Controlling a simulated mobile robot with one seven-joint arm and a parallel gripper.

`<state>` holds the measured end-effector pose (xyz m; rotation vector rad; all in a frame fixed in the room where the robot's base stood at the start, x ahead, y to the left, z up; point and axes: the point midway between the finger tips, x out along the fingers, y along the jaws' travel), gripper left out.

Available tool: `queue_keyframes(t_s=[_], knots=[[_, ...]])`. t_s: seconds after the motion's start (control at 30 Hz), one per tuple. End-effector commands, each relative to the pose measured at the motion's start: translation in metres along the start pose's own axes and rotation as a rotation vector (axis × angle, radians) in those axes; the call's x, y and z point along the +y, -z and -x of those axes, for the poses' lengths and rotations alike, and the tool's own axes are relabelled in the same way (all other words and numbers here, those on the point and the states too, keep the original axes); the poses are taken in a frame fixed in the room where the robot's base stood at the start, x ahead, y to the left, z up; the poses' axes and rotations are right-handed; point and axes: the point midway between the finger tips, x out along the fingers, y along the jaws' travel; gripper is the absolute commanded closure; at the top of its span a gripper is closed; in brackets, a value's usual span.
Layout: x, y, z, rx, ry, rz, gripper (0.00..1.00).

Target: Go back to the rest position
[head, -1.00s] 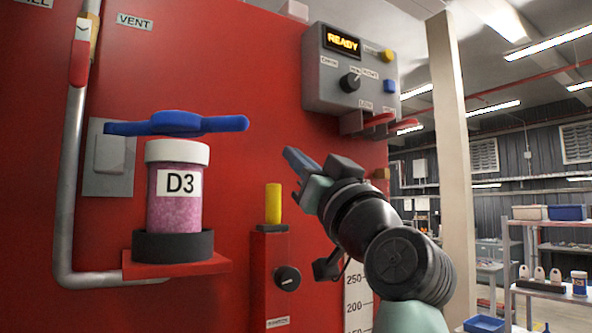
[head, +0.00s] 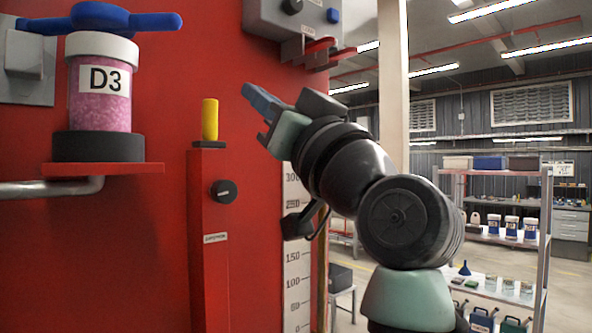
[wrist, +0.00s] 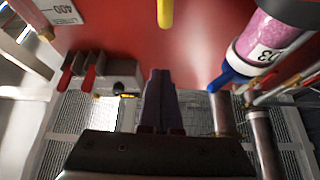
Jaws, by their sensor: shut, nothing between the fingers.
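My gripper (head: 262,104) is in front of the red panel in the head view, at the end of my raised arm. It points up and to the left, to the right of the yellow handle. In the wrist view its two fingers (wrist: 162,100) lie side by side, shut, with nothing between them. It is apart from the pink D3 canister (head: 102,95), which stands upright on a red shelf at the left. The canister also shows tilted in the wrist view (wrist: 268,40).
A blue handle (head: 150,22) is by the top of the canister. A yellow handle (head: 210,119) stands on a red post with a black knob (head: 223,191). A grey control box (head: 300,22) hangs above my gripper. A shelf rack (head: 545,215) stands at right; open floor lies beyond.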

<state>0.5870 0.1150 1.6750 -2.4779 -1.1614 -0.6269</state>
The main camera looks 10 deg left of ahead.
Motion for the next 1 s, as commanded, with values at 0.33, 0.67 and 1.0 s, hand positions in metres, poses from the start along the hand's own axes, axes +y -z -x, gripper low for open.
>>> queue_keyframes(t_s=[0.33, 0.67, 1.0], knots=[[0.013, -0.017, 0.041, 0.038, -0.194, 0.167, 1.0], [-0.014, 0.005, 0.16, 0.221, -0.552, 0.543, 1.0], [-0.037, 0.024, 0.199, 0.296, -0.643, 0.655, 1.0]])
